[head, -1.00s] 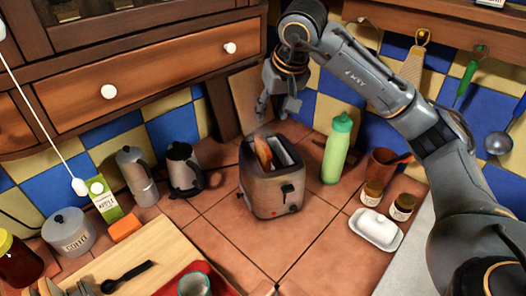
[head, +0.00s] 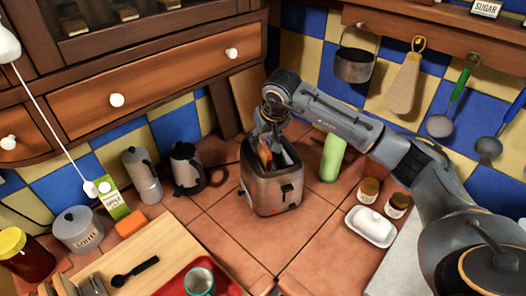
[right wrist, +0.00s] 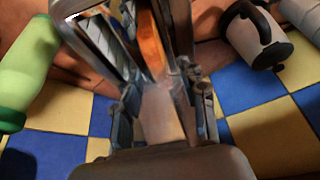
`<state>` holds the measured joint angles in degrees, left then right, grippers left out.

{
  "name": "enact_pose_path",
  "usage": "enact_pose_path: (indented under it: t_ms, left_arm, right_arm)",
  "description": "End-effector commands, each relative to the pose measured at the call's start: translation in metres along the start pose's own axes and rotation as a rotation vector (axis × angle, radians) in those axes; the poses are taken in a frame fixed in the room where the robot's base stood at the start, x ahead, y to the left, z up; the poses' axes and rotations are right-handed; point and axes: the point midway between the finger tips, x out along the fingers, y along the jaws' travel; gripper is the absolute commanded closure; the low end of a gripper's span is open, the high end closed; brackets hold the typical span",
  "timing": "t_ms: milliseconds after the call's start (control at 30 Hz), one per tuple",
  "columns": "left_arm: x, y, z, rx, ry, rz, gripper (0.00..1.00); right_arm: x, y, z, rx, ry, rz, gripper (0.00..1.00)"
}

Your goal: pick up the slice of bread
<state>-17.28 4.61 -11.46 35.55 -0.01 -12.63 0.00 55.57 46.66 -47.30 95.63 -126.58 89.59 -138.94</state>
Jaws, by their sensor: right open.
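The slice of bread (head: 264,154) is orange-brown and stands upright in a slot of the metal toaster (head: 270,190), its upper part sticking out. My right gripper (head: 267,132) is open, pointing down just above the toaster, and partly covers the bread in the head view. In the right wrist view the bread (right wrist: 151,45) shows edge-on in the toaster (right wrist: 98,40), ahead of the open fingers (right wrist: 160,88) and roughly in line with the gap between them. I cannot tell whether a finger touches it. The other slot looks empty. My left gripper is not in view.
A green bottle (head: 332,158) stands right of the toaster, partly behind my right arm. A butter dish (head: 371,227) is at right. The tiles in front of the toaster are clear.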

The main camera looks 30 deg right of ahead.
Motion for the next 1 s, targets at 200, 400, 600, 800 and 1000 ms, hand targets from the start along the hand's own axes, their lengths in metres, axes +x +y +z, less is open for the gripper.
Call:
enact_pose_path:
  t_ms: [200, 400, 600, 800, 1000]
  left_arm:
    - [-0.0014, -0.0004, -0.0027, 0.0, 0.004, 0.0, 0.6]
    - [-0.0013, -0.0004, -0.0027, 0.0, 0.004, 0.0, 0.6]
    - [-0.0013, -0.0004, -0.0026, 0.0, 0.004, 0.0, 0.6]
    - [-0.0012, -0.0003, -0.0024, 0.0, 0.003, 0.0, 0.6]
    - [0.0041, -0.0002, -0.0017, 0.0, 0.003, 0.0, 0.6]
  right_arm:
    - [0.0063, -0.0003, 0.0005, -0.001, 0.0, 0.0, 0.58]
    - [0.0061, -0.0002, 0.0006, -0.001, 0.0, 0.0, 0.81]
    - [0.0059, -0.0002, 0.0005, -0.001, 0.0, 0.0, 1.0]
    - [0.0057, -0.0001, 0.0004, 0.0, 0.0, 0.0, 1.0]
    - [0.0013, -0.0002, -0.0024, 0.0, 0.004, -0.001, 1.0]
